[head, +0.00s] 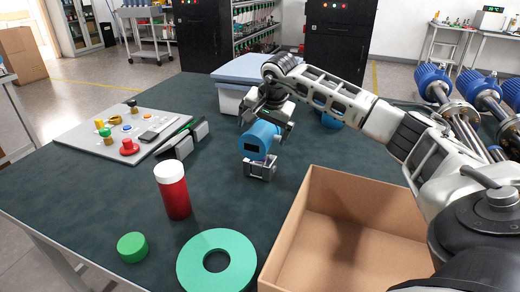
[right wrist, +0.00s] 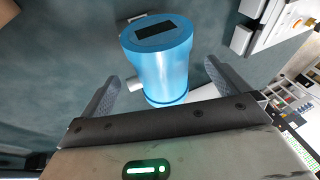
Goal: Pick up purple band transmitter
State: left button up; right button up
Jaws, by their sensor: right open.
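A blue transmitter (head: 258,138) with a dark display stands on the dark table, above a grey metal fitting (head: 260,168). A small purple trace shows low on it in the head view, but a full band cannot be made out. My right gripper (head: 267,122) is open at the transmitter, coming from behind it. In the right wrist view the transmitter (right wrist: 160,65) sits between the two spread fingers, with a visible gap on each side. A second blue body (head: 332,120) is partly hidden behind my right arm; its band cannot be seen. My left gripper is not in view.
An open cardboard box (head: 318,215) stands at the front right. A red bottle with a white cap (head: 174,195), a green ring (head: 217,265) and a green cap (head: 132,247) are at the front left. A control panel (head: 90,140) lies left; a lidded bin (head: 230,100) stands behind.

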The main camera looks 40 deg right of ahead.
jog(key=x, duration=0.4)
jog(key=shift+w+d+f, duration=0.25)
jog(key=shift+w+d, duration=0.05)
jog(key=shift+w+d+f, duration=0.1)
jog(key=shift+w+f, duration=0.05)
jog(key=shift+f, duration=0.15)
jog(key=shift+f, duration=0.2)
jog(key=shift+c, duration=0.3)
jog(key=c, duration=2)
jog(key=shift+w+r, duration=0.1)
jog(key=shift+r, duration=0.15)
jog(key=shift+c, duration=0.3)
